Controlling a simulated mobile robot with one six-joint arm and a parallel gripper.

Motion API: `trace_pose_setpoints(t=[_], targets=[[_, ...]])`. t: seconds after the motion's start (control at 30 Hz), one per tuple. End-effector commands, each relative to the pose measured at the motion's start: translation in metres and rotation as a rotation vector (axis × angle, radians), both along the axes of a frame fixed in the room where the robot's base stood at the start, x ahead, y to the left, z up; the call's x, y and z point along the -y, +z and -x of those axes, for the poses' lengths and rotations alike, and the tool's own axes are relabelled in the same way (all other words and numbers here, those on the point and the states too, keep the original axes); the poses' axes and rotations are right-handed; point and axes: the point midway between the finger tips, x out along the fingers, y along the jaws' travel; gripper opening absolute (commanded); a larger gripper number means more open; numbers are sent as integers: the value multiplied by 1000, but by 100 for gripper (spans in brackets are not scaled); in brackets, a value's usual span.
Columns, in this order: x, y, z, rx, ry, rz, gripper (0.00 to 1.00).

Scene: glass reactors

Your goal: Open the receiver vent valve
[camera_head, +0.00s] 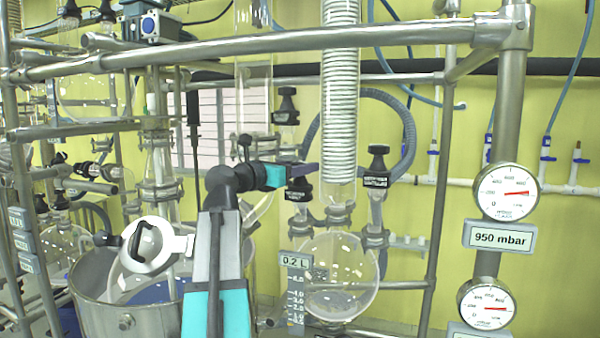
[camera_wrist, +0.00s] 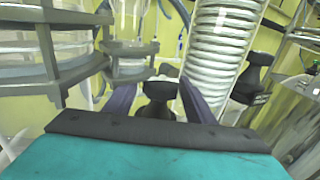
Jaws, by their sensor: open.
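My gripper (camera_head: 306,170) has purple fingers and points right, beside the ribbed glass column. In the wrist view the gripper (camera_wrist: 158,88) is open, with one finger on each side of a black valve knob (camera_wrist: 158,90). I cannot tell whether the fingers touch it. In the head view this seems to be the labelled black valve (camera_head: 299,194) just below the fingers, its top partly hidden by them. A second labelled black valve (camera_head: 376,165) stands right of the column; it also shows in the wrist view (camera_wrist: 254,75). The labels are too small to read surely.
The ribbed glass column (camera_head: 340,100) stands close right of my gripper, above a round glass receiver flask (camera_head: 340,275). A metal frame bar (camera_head: 300,40) crosses above. Two gauges (camera_head: 506,192) are at right. A steel vessel (camera_head: 100,290) stands at lower left.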

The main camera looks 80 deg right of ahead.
Motion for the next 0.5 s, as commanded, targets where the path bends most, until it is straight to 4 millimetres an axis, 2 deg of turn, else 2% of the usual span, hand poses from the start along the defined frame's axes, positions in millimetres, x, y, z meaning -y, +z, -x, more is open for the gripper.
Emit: trace_pose_setpoints(t=[0.3,0.5], targets=[[2,1,1,0,-171,-2,52],[-1,0,2,-1,-193,0,52]])
